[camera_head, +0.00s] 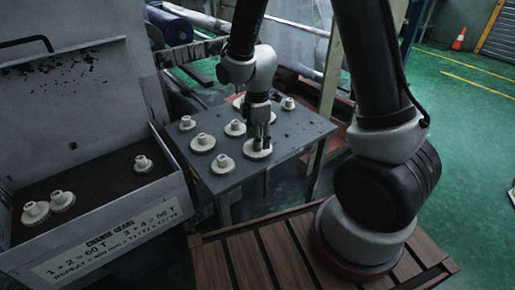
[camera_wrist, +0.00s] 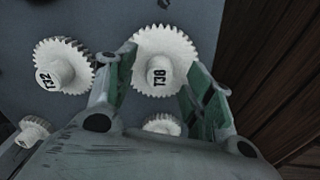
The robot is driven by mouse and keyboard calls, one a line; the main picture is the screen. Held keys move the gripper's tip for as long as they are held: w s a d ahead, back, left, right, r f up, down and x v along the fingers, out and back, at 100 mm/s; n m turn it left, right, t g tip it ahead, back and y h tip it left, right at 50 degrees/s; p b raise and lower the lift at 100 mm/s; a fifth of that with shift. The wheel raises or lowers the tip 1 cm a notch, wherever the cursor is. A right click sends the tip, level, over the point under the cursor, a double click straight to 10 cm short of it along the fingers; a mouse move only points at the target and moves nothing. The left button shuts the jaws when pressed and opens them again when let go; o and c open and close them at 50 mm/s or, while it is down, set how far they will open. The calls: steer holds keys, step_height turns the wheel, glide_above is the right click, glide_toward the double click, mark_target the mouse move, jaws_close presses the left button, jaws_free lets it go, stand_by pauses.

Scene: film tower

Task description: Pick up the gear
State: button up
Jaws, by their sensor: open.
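Several white gears with raised hubs stand on a dark grey table (camera_head: 293,131). My gripper (camera_head: 262,140) points down over the gear nearest the table's front right (camera_head: 257,153). In the wrist view my gripper (camera_wrist: 160,85) is open, with a finger on either side of the hub of a gear marked T38 (camera_wrist: 165,52). I cannot tell whether the fingers touch it. A gear marked T32 (camera_wrist: 62,68) lies to its left.
A grey open box (camera_head: 176,188) labelled "Change gears" stands at the left, with 3 gears inside. A brown slatted platform (camera_head: 262,258) lies in front, under my arm's base. Neighbouring gears stand close to my gripper. Green floor is open at the right.

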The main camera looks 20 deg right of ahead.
steer(key=shift+f, duration=0.9)
jaws_close()
step_height(320, 180, up, 10)
steer(key=shift+r, duration=0.1)
